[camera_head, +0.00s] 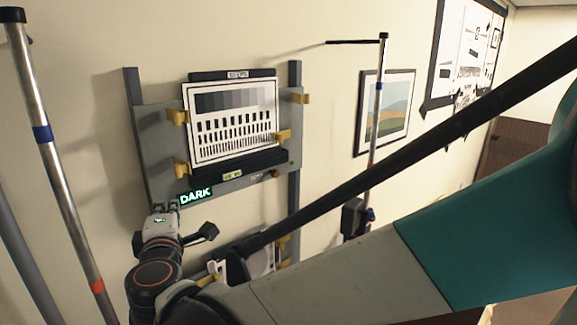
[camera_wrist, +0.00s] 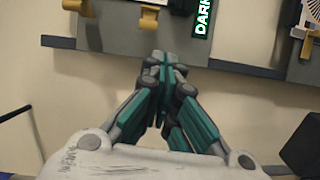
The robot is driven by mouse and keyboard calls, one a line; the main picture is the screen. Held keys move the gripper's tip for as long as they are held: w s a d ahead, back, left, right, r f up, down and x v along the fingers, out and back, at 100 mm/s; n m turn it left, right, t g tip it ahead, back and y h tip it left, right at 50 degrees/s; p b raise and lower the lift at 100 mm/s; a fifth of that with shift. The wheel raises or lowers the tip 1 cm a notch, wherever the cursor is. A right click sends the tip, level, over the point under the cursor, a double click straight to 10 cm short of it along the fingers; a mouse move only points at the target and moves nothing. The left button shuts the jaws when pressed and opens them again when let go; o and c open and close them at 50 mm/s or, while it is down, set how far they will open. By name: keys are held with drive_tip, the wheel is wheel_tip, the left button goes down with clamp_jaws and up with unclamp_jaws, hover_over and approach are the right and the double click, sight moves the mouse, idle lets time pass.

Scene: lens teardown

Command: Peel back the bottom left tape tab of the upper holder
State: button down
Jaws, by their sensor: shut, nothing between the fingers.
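The upper holder is a grey plate (camera_head: 155,140) on two uprights, carrying a striped and barred test chart (camera_head: 235,120). Its bottom left tape tab (camera_head: 181,168) is yellow and sits at the chart's lower left edge. The same tab shows at the top of the wrist view (camera_wrist: 148,20), where the picture is turned sideways. My gripper (camera_head: 166,206) is at the plate's lower left, below the tab. In the wrist view my gripper's fingertips (camera_wrist: 160,66) are together, empty, and appear apart from the tab.
Another yellow tab (camera_head: 178,117) is above on the left, with others on the right (camera_head: 283,136). A glowing DARK sign (camera_head: 196,195) is close beside my gripper. The lower holder (camera_head: 262,262) is partly hidden by my arm. A metal pole (camera_head: 60,170) stands left.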

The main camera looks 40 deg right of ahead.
drive_tip(key=s+d+f+m+g+b, duration=0.2)
drive_tip(key=s+f+m+b, duration=0.15)
drive_tip(key=f, duration=0.35)
drive_tip(key=s+d+f+m+g+y+b, duration=0.1)
drive_tip(key=s+d+f+m+g+b, duration=0.15)
drive_tip(key=s+f+b, duration=0.4)
drive_tip(key=s+d+f+m+g+b, duration=0.1)
drive_tip(key=d+f+m+g+b, duration=0.15)
drive_tip(key=f, duration=0.65)
drive_tip(key=s+a+f+m+g+y+b, duration=0.1)
drive_tip(key=s+a+f+m+y+b, duration=0.1)
drive_tip(key=s+f+b, duration=0.3)
drive_tip(key=s+a+f+m+g+y+b, duration=0.1)
drive_tip(key=s+f+b, duration=0.4)
drive_tip(key=f, duration=0.5)
drive_tip(key=a+m+y+b, duration=0.1)
drive_tip(key=a+y, duration=0.1)
drive_tip(key=shift+s+a+f+y+b, duration=0.2)
drive_tip(key=shift+a+f+y+b, duration=0.1)
drive_tip(key=shift+a+f+b, duration=0.1)
drive_tip(key=shift+m, duration=0.25)
